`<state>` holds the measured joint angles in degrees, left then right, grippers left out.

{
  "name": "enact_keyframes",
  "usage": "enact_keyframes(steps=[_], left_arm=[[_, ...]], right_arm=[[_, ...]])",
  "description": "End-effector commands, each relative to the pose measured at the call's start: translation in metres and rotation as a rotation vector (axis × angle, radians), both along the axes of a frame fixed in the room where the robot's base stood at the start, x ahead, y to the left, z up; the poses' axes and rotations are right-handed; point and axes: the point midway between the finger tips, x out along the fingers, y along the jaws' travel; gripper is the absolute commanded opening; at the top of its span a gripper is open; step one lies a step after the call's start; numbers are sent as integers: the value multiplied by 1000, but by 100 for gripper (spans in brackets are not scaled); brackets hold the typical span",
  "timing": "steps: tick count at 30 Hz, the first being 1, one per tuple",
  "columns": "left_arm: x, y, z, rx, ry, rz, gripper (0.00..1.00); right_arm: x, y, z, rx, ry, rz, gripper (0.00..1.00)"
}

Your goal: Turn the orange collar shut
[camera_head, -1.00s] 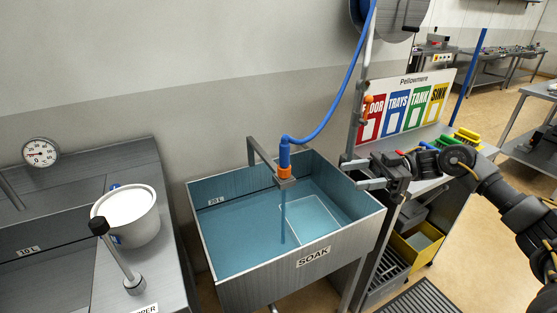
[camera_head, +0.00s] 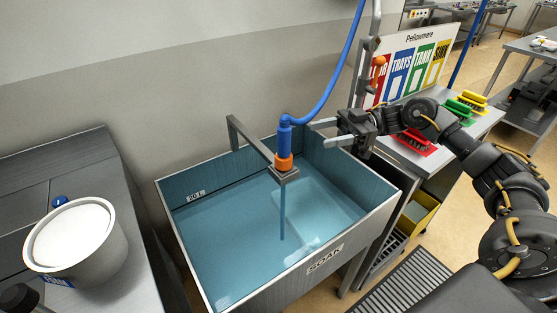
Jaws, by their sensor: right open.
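The orange collar (camera_head: 284,163) sits at the lower end of the blue hose fitting (camera_head: 285,132), held at the end of a grey bracket over the soak sink (camera_head: 352,246). A thin blue stream (camera_head: 282,212) runs down from below the collar into the water. My right gripper (camera_head: 324,133) is open and empty, to the right of the blue fitting and a little higher in the picture than the collar. Its fingers point left, apart from the collar. My left gripper is out of view.
The grey bracket (camera_head: 248,138) rises from the sink's back rim. A white tub (camera_head: 75,240) stands on the steel counter at left. The blue hose (camera_head: 335,75) curves up above the gripper.

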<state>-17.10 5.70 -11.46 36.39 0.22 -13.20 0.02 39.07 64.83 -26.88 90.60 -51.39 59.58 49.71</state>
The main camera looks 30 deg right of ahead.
Motion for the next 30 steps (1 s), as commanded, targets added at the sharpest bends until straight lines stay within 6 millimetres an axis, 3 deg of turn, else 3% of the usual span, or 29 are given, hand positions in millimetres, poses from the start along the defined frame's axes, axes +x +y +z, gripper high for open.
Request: enact_keyframes(steps=[1,3,12,22,30], left_arm=[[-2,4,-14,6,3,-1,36],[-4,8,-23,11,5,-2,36],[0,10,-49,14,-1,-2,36],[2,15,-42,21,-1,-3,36],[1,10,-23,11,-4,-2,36]], right_arm=[[0,0,-14,0,0,0,59],[0,0,-23,0,0,0,59],[0,0,-51,0,-1,0,59],[0,8,-49,0,0,3,59],[6,55,-47,3,0,4,59]])
